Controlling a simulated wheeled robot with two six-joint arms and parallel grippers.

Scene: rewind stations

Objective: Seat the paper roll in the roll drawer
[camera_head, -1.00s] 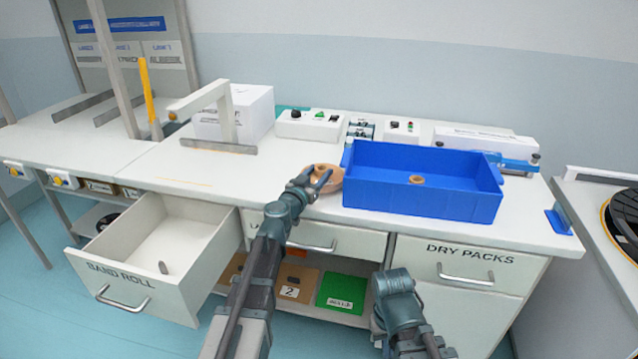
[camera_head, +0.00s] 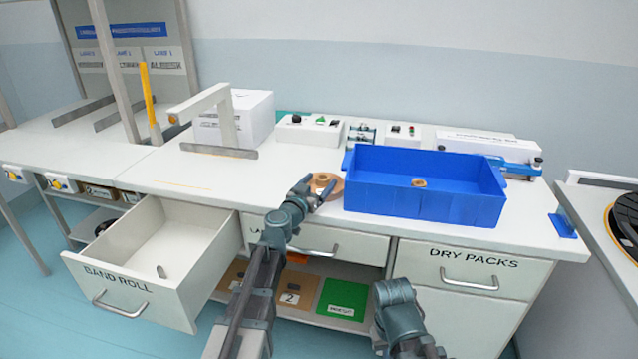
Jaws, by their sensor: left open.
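A tan paper roll (camera_head: 326,180) lies flat on the white worktop, just left of the blue bin, with its core hole facing up. My left gripper (camera_head: 317,190) is open at the roll's near left edge, its fingers partly covering it. Nothing shows held between the fingers; whether they touch the roll I cannot tell. The roll drawer (camera_head: 130,289), its label reading like "BAND ROLL", is pulled out at the lower left. Inside it is only a small grey peg (camera_head: 161,272) standing on the floor. My right arm shows at the bottom; its fingers are not seen.
The blue bin (camera_head: 420,204) stands right of the roll and holds a small brown ring (camera_head: 418,183). A white arm-like stand (camera_head: 226,125) and white box (camera_head: 246,116) stand behind left. Worktop above the open drawer is clear. The "DRY PACKS" drawer (camera_head: 470,270) is shut.

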